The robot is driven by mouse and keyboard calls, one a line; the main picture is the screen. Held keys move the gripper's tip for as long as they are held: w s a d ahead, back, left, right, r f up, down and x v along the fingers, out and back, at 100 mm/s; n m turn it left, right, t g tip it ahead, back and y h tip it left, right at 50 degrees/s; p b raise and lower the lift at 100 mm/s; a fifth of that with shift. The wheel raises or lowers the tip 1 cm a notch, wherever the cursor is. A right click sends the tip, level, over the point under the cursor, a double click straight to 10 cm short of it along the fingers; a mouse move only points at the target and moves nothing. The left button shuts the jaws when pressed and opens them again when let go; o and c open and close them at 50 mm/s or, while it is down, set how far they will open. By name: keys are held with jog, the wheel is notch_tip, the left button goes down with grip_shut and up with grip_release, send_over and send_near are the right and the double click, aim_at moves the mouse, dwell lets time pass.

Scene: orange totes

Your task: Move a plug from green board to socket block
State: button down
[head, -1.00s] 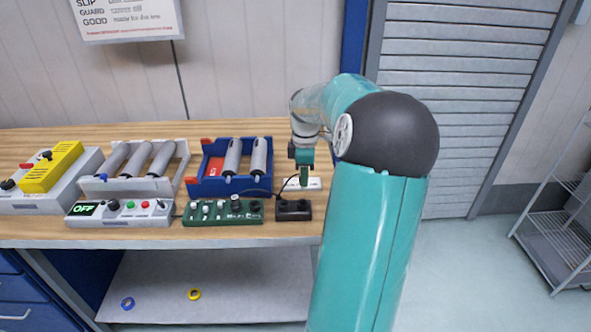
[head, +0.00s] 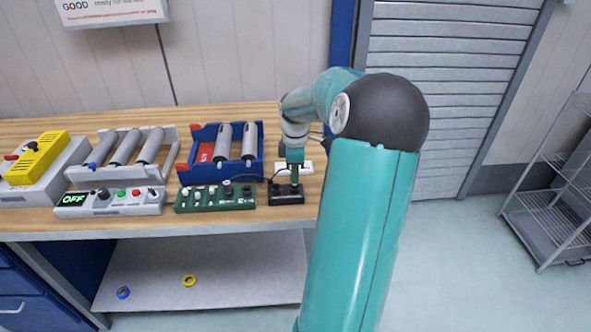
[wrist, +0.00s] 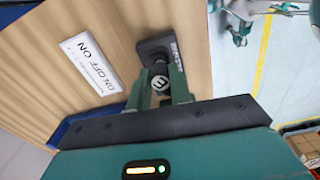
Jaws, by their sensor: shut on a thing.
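My gripper (head: 295,178) points down over the black socket block (head: 284,198) at the front right of the bench. In the wrist view my gripper (wrist: 161,86) is shut on a plug (wrist: 159,82) with a round pale marked end. The plug is at the near end of the socket block (wrist: 151,47); whether it is seated cannot be told. The green board (head: 220,206) lies left of the block, with several light plugs on it and a dark round part at its right end.
A white ON/OFF label plate (wrist: 90,62) lies beside the block. A blue tray (head: 190,176) with grey rollers stands behind the board. A grey control box (head: 110,207) reading OFF is to the left. A dark cable runs near the block.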

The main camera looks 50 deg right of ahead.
jog(key=shift+f, duration=0.3)
jog(key=shift+f, duration=0.6)
jog(key=shift+f, duration=0.25)
dwell(0.5)
jog(key=c, duration=1.2)
grip_release()
notch_tip(320, 180, up, 14)
jog(key=shift+f, duration=0.1)
